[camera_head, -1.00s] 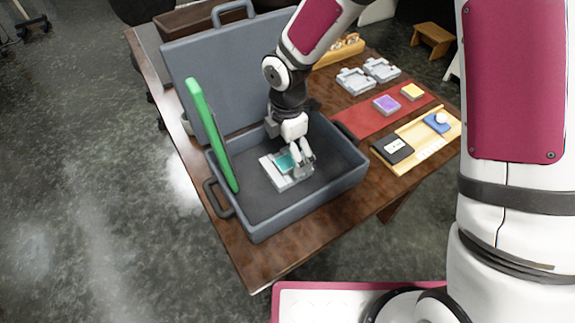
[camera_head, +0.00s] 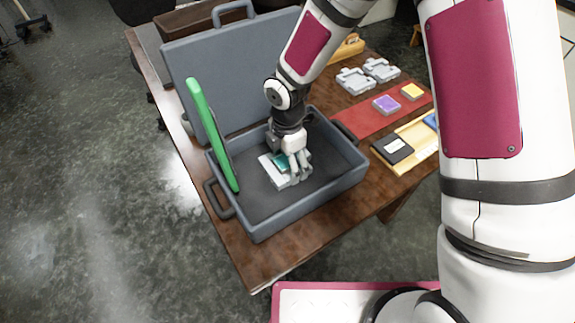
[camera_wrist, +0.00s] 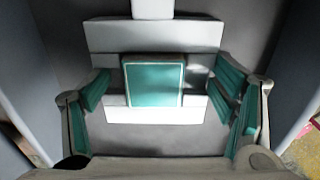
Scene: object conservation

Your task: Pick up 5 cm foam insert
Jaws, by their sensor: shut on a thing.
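A pale grey-white insert (camera_head: 268,166) with a teal square piece (camera_head: 282,160) in its middle is in the open grey case. In the wrist view the insert (camera_wrist: 155,115) lies between my fingers, with the teal piece (camera_wrist: 154,80) facing the camera. My gripper (camera_head: 296,172) is down inside the case, its fingers at two opposite sides of the insert. In the wrist view my gripper (camera_wrist: 160,90) has teal finger pads at the insert's left and right edges, shut on it. The insert's underside is hidden, so I cannot tell whether it touches the case floor.
The case (camera_head: 330,188) has raised walls around my gripper. A green-edged panel (camera_head: 212,135) stands at its left side. On the wooden table are two grey holders (camera_head: 355,80), a red mat (camera_head: 362,122) with purple and yellow blocks, and a wooden tray (camera_head: 412,159) with a black item.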

